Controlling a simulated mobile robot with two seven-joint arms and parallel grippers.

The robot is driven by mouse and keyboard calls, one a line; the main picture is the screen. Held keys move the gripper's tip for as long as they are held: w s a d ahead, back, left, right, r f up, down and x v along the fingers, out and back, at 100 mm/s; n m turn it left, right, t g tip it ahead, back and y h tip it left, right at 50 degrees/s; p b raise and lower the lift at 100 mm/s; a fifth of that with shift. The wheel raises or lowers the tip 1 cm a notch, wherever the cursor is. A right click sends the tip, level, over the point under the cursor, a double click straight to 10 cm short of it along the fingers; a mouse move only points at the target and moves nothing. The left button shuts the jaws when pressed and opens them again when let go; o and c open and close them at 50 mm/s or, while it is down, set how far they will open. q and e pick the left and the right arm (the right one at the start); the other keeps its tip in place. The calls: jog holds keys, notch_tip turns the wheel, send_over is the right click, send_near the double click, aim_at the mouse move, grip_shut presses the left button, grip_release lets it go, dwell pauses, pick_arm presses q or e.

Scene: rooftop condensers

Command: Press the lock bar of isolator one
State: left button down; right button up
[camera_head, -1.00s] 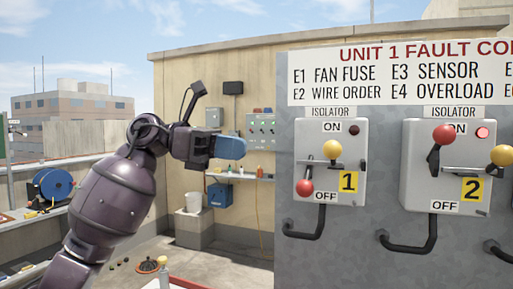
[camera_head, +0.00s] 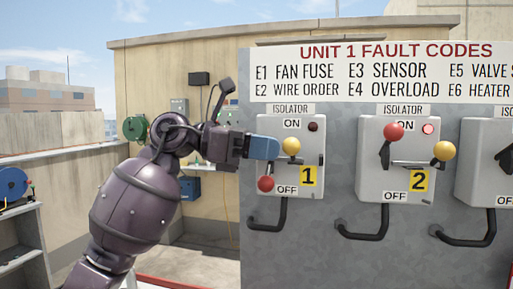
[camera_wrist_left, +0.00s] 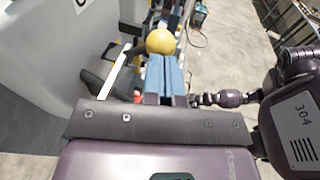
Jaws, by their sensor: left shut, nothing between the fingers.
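Isolator one (camera_head: 290,130) is a pale grey box with a yellow "1" label, on the grey panel in the head view. Its red-knobbed handle (camera_head: 266,184) points down toward OFF, and its lamp (camera_head: 313,127) is dark. Its lock bar ends in a yellow knob (camera_head: 291,146); the knob also shows in the left wrist view (camera_wrist_left: 160,41). My left gripper (camera_head: 276,148) has blue fingers, shut and empty, with the tips right beside the yellow knob. I cannot tell whether they touch it. The fingers cover part of the box.
Isolator two (camera_head: 397,160) stands to the right, its red knob up toward ON and its lamp lit red. A third isolator (camera_head: 485,165) is cut off at the right edge. Black conduits (camera_head: 362,233) curve below the boxes. A fault code sign (camera_head: 380,72) hangs above.

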jog(key=shift+s+f, duration=0.1)
jog(key=shift+s, duration=0.1)
pick_arm(q)
jog(key=shift+s+d, duration=0.2)
jog(key=shift+d, duration=0.8)
jog(key=shift+s+d, duration=0.2)
jog(key=shift+d, duration=0.8)
pick_arm(e)
jog(key=shift+r, duration=0.2)
pick_arm(q)
jog(key=shift+a, duration=0.1)
pick_arm(e)
jog(key=shift+w+r, duration=0.1)
jog(key=shift+w, duration=0.2)
pick_arm(q)
jog(key=shift+a, duration=0.55)
send_near(284, 148)
jog(key=shift+b, duration=0.35)
pick_arm(e)
jog(key=shift+s+f, duration=0.5)
jog(key=shift+f, duration=0.4)
jog(key=shift+w+r, duration=0.1)
jog(key=shift+w, duration=0.1)
